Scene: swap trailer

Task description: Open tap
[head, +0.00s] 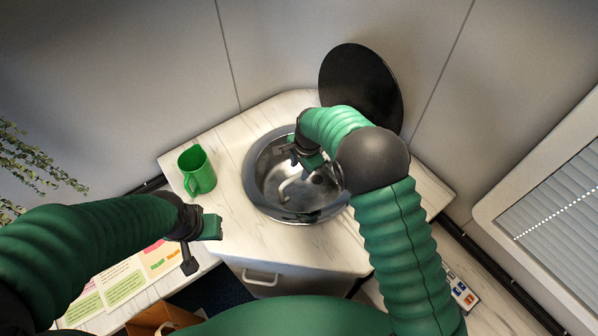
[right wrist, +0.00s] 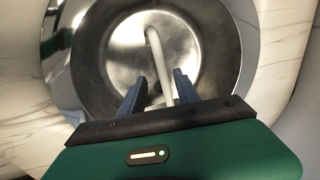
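The tap is a pale, thin curved spout (head: 287,187) over the round metal sink (head: 262,208) in the head view. In the right wrist view the tap (right wrist: 154,50) runs upright through the middle of the picture and bends at its top. My right gripper (right wrist: 157,80) has its two dark fingers apart, one on each side of the tap's lower part, with gaps visible. The tap's base is partly hidden by the gripper. In the head view my right gripper (head: 305,158) is over the sink's far side.
A green jug (head: 197,170) stands on the white counter (head: 225,135) left of the sink. A round black lid (head: 360,90) stands upright against the wall behind. A drawer handle (head: 260,277) is below the counter front. A window blind (head: 560,205) is at right.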

